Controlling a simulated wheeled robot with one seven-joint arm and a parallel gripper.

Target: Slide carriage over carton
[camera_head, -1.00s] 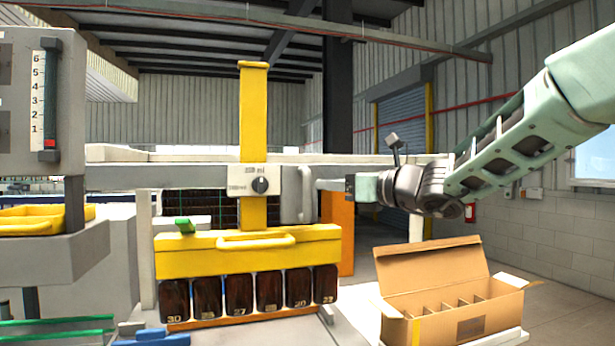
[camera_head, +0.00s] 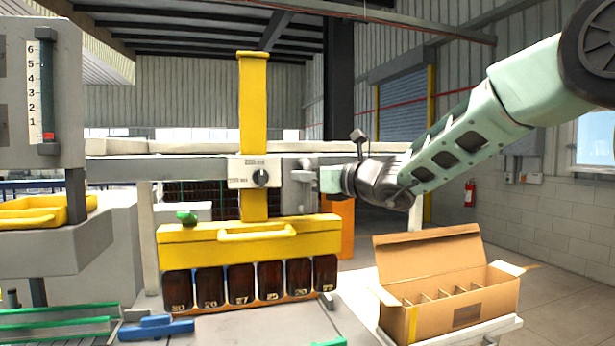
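The carriage (camera_head: 247,173) is a pale block with a dark knob on the horizontal grey rail (camera_head: 185,172). A yellow post (camera_head: 254,100) passes through it to a wide yellow head (camera_head: 190,247) with a front handle. Several amber bottles (camera_head: 240,284) with numbers sit in a row directly under the head. The open, empty carton (camera_head: 470,312) with dividers stands right of the head, apart from it. My gripper (camera_head: 308,177) reaches in from the right to the grey handle on the carriage's right side. Its fingers are small and overlap the handle, so their grip is unclear.
A grey panel with a numbered scale (camera_head: 42,90) and a yellow tray (camera_head: 40,212) stand at the left. A blue piece (camera_head: 156,328) and green rails (camera_head: 60,325) lie at lower left. The carton rests on a pale stand (camera_head: 495,328). A dark pillar is behind.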

